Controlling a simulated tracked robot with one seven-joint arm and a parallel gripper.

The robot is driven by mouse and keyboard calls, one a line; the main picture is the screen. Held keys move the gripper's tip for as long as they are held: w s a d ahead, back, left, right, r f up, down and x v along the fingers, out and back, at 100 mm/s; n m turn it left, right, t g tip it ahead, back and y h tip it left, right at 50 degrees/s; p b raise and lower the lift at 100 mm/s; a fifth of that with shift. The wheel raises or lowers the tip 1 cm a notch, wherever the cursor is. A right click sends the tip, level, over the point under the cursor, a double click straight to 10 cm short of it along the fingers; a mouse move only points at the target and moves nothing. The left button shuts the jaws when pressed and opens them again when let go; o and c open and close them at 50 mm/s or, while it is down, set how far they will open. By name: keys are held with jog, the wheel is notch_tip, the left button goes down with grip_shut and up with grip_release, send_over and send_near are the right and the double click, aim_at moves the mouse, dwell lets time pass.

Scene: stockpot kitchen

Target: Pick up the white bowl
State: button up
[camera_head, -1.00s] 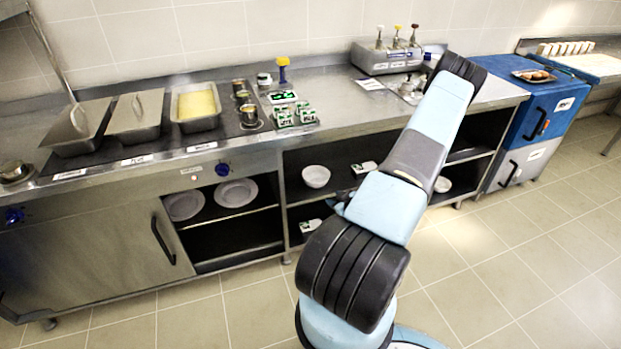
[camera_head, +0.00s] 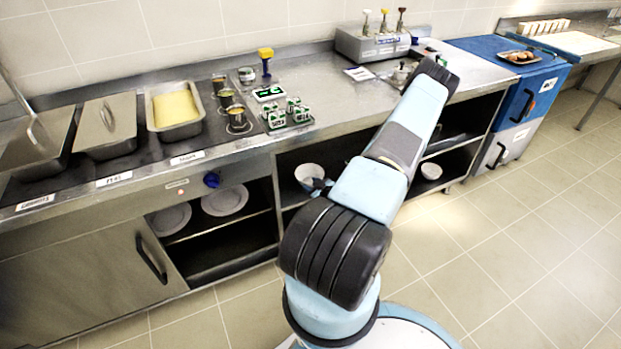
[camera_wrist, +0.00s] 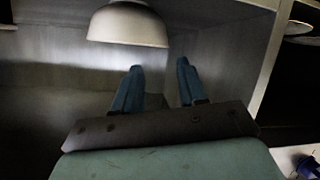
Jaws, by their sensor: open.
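A white bowl (camera_head: 309,174) sits on the upper open shelf under the counter, in the middle of the head view. In the wrist view, which looks upside down, the bowl (camera_wrist: 128,24) is at the top, just beyond and slightly left of the fingertips. My gripper (camera_wrist: 159,67) is open, with two blue fingers apart and nothing between them. In the head view my gripper (camera_head: 322,187) is only partly visible at the bowl's lower right, mostly hidden by my arm. Whether a finger touches the bowl is unclear.
The counter edge (camera_head: 240,150) overhangs the shelf. Plates (camera_head: 225,198) lie in the compartment to the left, beyond a divider. Another white bowl (camera_head: 431,171) is on a shelf to the right of my arm. Floor in front is clear.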

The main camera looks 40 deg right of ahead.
jog(key=x, duration=0.4)
jog(key=shift+w+a, duration=0.2)
jog(key=shift+w, duration=0.2)
jog(key=shift+x, duration=2.6)
jog(key=shift+a+f, duration=0.1)
grip_shut()
